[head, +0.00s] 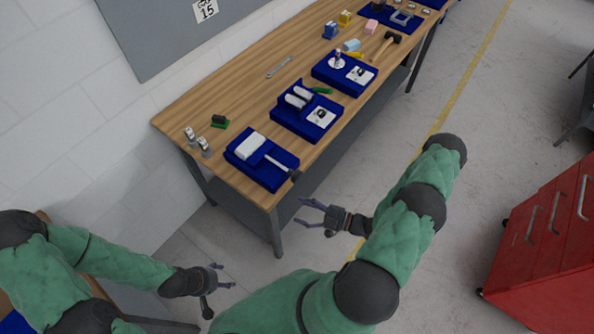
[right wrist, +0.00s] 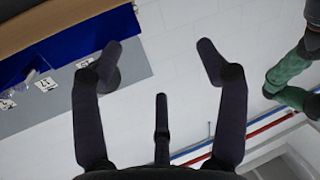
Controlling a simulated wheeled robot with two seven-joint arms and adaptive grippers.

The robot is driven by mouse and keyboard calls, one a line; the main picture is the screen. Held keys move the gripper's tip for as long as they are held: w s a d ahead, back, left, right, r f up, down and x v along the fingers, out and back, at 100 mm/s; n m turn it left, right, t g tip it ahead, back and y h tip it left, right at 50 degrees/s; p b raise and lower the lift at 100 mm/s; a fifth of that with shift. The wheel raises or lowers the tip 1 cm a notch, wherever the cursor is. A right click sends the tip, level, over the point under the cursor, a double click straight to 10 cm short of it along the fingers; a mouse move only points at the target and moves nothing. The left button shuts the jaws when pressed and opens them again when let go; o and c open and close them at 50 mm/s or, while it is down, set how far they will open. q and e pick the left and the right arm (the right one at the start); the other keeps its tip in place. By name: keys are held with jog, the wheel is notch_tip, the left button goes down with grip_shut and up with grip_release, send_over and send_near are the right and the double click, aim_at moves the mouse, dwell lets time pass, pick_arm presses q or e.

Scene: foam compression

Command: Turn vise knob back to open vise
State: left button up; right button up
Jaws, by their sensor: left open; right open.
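I cannot make out a vise or its knob for certain in either view. My left gripper (head: 226,276) is at the lower left of the head view, fingers apart, with no object visible between them. A dark rounded piece hangs just below it; I cannot tell whether it is part of the gripper. My right gripper (head: 300,211) is open and empty over the floor beside the front edge of the workbench (head: 230,98). In the right wrist view its fingers (right wrist: 160,47) are spread wide, with only pale wall or floor between them.
Blue trays (head: 232,159) with tools and parts line the workbench. Two small bottles (head: 205,148) and a dark green item (head: 219,121) stand at its near end. A red cabinet (head: 540,240) is at the right. The floor between bench and cabinet is clear.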

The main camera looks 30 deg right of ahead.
aim_at(299, 179)
jog(key=w+d+r+m+t+h+p, duration=0.1)
jog(key=d+r+m+t+h, duration=0.2)
jog(key=d+m, duration=0.4)
jog(key=shift+h, duration=0.6)
jog(key=x, duration=0.3)
jog(key=p+x, duration=0.1)
jog(key=x, duration=0.6)
jog(key=shift+w+f, duration=0.25)
jog(key=shift+f, duration=0.15)
jog(key=c, duration=1.1)
jog(key=shift+c, duration=0.3)
